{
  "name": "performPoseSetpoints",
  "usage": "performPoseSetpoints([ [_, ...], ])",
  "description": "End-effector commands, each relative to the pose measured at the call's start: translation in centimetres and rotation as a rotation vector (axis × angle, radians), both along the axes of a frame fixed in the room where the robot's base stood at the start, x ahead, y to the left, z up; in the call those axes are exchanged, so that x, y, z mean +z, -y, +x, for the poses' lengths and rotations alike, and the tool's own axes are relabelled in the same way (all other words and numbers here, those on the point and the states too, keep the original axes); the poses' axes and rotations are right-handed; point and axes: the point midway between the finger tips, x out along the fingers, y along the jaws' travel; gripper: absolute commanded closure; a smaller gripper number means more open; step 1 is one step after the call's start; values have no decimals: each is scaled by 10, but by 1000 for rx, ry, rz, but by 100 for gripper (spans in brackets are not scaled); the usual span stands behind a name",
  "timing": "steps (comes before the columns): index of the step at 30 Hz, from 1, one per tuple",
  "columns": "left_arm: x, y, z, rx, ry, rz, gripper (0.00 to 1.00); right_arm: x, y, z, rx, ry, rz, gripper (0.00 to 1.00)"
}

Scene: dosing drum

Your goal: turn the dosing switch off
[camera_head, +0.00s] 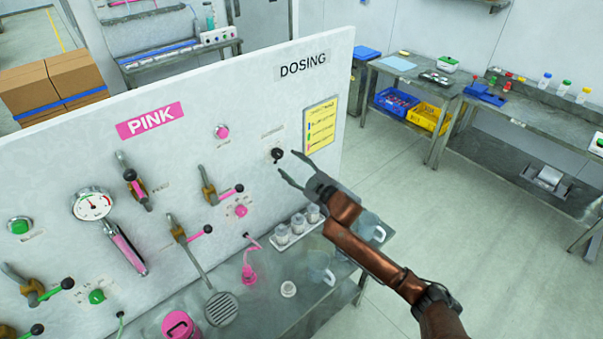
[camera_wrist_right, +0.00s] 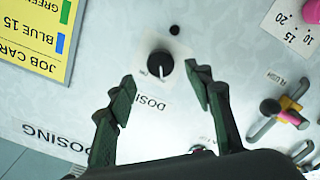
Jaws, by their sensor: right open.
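The dosing switch (camera_head: 277,155) is a small black rotary knob on the white panel, below the DOSING sign (camera_head: 303,65). In the right wrist view the knob (camera_wrist_right: 160,65) sits on a white label plate, seen upside down, with the word DOSING beside it. My right gripper (camera_head: 286,169) is open and empty in front of the panel. In the wrist view its two dark green fingertips lie on either side of the knob, apart from it. A pale mark shows on the knob, but I cannot tell which setting it points to. My left gripper is not in view.
A yellow job card (camera_head: 320,124) hangs right of the knob. A pink button (camera_head: 222,132), valve levers and a gauge (camera_head: 93,204) are to the left. Below, a metal bench holds several jars (camera_head: 298,224) and clear jugs (camera_head: 321,268). The floor at right is clear.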

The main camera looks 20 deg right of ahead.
Motion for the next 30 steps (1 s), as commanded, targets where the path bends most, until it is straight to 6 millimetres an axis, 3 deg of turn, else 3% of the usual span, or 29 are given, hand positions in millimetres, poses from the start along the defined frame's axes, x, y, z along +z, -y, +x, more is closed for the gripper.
performPoseSetpoints([
  [6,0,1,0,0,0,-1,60,-1,16,-42,0,-1,-1,53],
  [12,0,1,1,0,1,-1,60,0,23,-62,-1,1,-2,53],
  [30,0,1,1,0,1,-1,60,-3,24,-67,-5,-7,3,53],
])
